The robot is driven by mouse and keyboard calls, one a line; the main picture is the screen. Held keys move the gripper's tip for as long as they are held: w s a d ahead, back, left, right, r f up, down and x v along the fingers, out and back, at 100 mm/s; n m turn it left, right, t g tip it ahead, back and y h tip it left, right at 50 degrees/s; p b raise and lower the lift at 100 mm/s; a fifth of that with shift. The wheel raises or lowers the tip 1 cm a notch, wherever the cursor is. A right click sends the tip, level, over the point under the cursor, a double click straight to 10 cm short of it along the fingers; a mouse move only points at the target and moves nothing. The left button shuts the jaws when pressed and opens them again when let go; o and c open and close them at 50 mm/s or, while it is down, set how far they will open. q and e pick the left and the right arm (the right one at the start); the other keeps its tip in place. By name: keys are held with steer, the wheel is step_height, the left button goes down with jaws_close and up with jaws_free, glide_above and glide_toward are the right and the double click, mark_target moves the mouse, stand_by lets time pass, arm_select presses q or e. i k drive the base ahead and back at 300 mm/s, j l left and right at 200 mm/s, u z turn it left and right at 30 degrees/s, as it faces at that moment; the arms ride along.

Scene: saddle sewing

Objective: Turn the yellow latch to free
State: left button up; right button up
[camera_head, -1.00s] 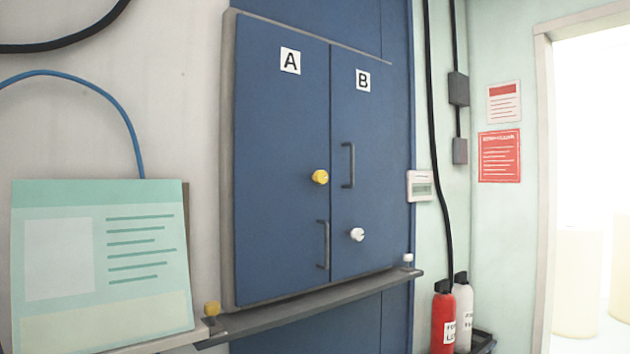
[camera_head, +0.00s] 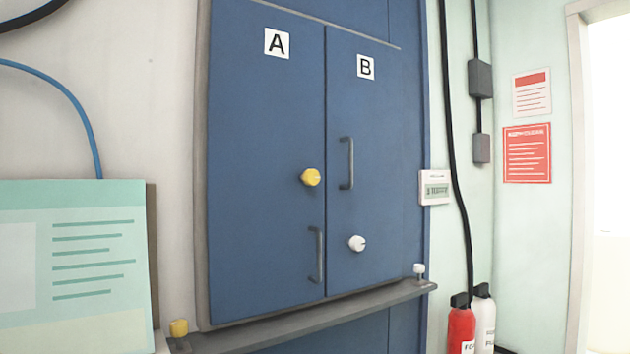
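The yellow latch (camera_head: 311,177) is a round knob on the right edge of blue door A (camera_head: 262,130), near the seam with door B (camera_head: 366,200). A small mark shows on its face, but it is too small to read. Both doors look shut. A white knob (camera_head: 357,243) sits lower on door B. Each door has a grey vertical bar handle: one on door A (camera_head: 316,254) low down, one on door B (camera_head: 346,163) higher up. Neither of my grippers is in view.
A grey ledge (camera_head: 310,319) runs below the doors, with a yellow knob (camera_head: 179,328) at its left end and a white one (camera_head: 419,269) at its right. A green board (camera_head: 80,250) stands left. Extinguishers (camera_head: 462,325) stand at lower right.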

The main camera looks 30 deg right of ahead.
mark_target(310, 177)
steer(key=i+l, duration=0.1)
steer(key=l, duration=0.4)
steer(key=i+l, duration=0.15)
steer(key=l, duration=0.4)
steer(key=i+l+u, duration=0.1)
steer(key=l, duration=0.4)
